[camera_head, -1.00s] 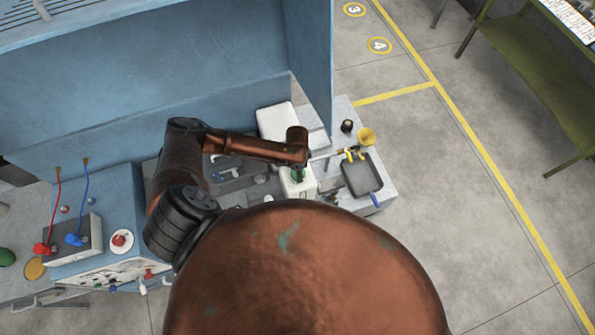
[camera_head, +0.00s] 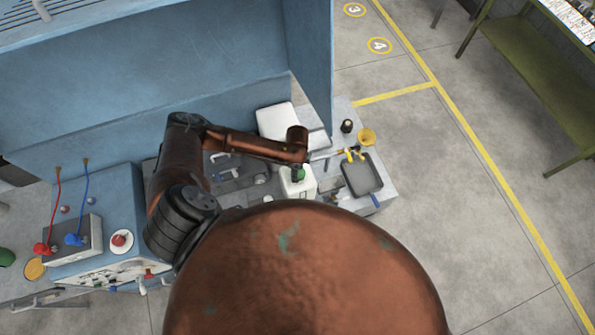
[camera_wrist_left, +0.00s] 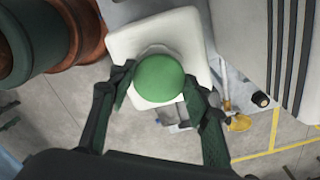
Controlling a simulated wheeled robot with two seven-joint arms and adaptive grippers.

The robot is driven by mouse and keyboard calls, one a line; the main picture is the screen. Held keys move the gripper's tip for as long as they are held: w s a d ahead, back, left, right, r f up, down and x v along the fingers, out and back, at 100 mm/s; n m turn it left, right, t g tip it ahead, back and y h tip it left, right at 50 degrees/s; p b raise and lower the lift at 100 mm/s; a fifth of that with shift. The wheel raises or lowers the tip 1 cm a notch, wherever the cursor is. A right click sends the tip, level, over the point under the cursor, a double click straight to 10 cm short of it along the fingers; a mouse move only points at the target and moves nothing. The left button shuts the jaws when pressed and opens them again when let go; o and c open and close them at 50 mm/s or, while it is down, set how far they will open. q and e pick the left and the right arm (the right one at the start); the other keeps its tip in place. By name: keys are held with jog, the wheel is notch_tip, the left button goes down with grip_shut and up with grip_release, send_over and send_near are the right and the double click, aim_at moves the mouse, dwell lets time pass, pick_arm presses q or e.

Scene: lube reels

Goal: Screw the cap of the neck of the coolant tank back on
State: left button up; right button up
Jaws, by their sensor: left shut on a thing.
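The green round cap (camera_wrist_left: 158,78) is between the fingers of my left gripper (camera_wrist_left: 160,92), which is shut on it. In the left wrist view the cap is over the white tank (camera_wrist_left: 185,30), in line with its round neck. In the head view the cap (camera_head: 300,174) shows as a small green patch at the top of the white tank (camera_head: 298,188), under the end of my left arm. I cannot tell how the cap sits on the neck, as the cap hides it. My right gripper is not in view.
A dark tray (camera_head: 361,175), a yellow funnel (camera_head: 367,136) and a small black item (camera_head: 347,126) are on the bench right of the tank. A white container (camera_head: 277,122) stands behind it. A blue panel (camera_head: 310,70) rises at the back. My copper arm link hides the front.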

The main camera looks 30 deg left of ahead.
pick_arm(q)
jog(key=o, duration=1.2)
jog(key=shift+w+a, duration=0.2)
jog(key=shift+a, duration=0.15)
jog(key=shift+o, duration=0.5)
jog(key=shift+d, duration=0.1)
jog(key=shift+s+d, duration=0.1)
jog(key=o, duration=0.3)
jog(key=shift+r, duration=2.95)
